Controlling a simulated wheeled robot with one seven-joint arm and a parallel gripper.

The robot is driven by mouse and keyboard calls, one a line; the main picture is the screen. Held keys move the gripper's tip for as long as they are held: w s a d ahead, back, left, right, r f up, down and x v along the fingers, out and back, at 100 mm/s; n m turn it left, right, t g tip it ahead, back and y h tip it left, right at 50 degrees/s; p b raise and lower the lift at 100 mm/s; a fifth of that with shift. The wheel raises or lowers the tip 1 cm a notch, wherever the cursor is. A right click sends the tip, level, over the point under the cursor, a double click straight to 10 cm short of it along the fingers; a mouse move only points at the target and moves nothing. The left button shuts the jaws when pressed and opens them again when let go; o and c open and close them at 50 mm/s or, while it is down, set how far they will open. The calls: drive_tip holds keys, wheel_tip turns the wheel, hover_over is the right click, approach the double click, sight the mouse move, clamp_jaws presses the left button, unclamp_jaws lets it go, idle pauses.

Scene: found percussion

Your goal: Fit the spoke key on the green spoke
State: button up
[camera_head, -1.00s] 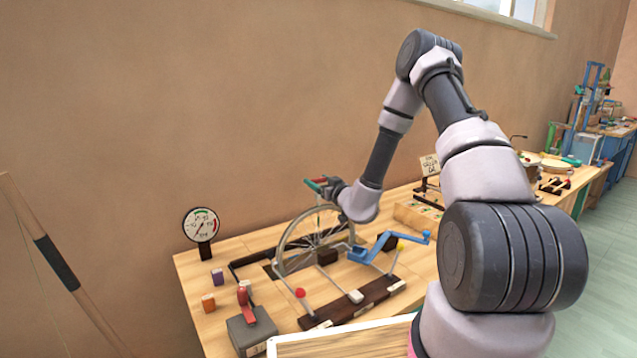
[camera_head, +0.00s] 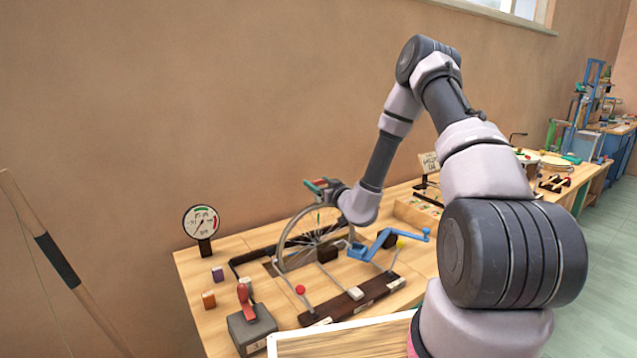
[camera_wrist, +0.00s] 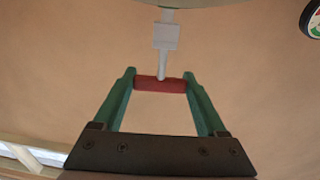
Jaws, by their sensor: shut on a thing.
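My gripper (camera_wrist: 160,88) has green fingers shut on the red handle (camera_wrist: 160,84) of the spoke key. The key's pale grey shank and block (camera_wrist: 166,36) stand out from the handle, toward the top of the wrist view. In the head view my gripper (camera_head: 318,185) is above the top of the wheel (camera_head: 283,250), which stands on the bench. A small green upright bit, apparently the green spoke (camera_head: 319,215), shows just below my gripper. Whether the key touches or sits on it cannot be told.
A dial gauge (camera_head: 201,222) stands at the bench's back left. A blue crank (camera_head: 385,246) is right of the wheel. A dark base with rods (camera_head: 350,303) and a grey box with a red lever (camera_head: 251,330) are in front. The wall is behind.

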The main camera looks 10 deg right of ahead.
drive_tip(key=shift+f, duration=0.35)
drive_tip(key=o, duration=1.3)
drive_tip(key=shift+s, duration=0.1)
drive_tip(key=v, duration=1)
drive_tip(key=shift+s+d, duration=0.2)
drive_tip(key=shift+s, duration=0.05)
